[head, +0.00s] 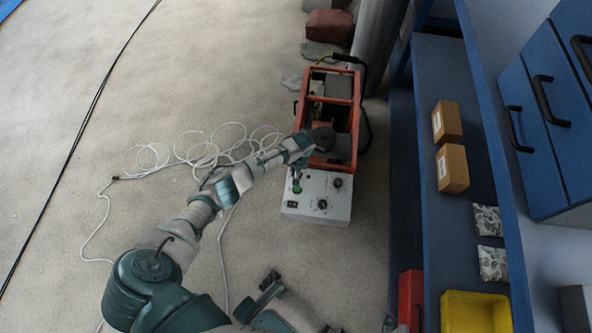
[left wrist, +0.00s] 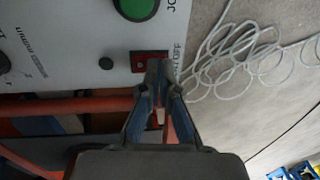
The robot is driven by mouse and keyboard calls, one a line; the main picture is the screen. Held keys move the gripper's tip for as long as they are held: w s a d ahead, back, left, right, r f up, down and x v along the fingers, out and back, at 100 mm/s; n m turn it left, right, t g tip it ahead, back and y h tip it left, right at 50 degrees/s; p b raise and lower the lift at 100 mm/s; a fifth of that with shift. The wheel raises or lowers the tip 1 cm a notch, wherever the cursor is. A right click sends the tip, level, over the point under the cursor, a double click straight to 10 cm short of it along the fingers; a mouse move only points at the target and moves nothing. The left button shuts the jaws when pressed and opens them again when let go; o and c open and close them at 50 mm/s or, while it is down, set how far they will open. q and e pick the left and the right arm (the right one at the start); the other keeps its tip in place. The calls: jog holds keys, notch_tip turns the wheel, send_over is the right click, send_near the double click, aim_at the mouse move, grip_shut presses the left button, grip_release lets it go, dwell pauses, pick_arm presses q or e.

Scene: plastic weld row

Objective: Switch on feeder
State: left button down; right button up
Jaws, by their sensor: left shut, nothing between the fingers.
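The feeder is an orange-framed machine (head: 357,110) on the floor with a pale control panel (head: 312,212) at its near end. In the left wrist view the panel (left wrist: 60,35) carries a red rocker switch (left wrist: 140,62) marked OFF beside it, and a green button (left wrist: 135,8) above that. The green button also shows in the head view (head: 297,189). My left gripper (left wrist: 159,68) is shut and empty, its fingertips in front of the switch's right part, partly covering it. I cannot tell whether they touch. In the head view my arm hides the switch.
A loose white cable (head: 150,160) lies coiled left of the feeder. A blue shelf (head: 440,90) on the right holds two brown boxes (head: 452,168), patterned packets (head: 490,240) and a yellow bin (head: 475,312). A red container (head: 410,298) stands beside it. The floor at left is mostly clear.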

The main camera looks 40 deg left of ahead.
pick_arm(q)
jog(key=shift+f, duration=0.15)
dwell(0.3)
jog(key=shift+w+d, duration=0.35)
jog(key=shift+d, duration=0.25)
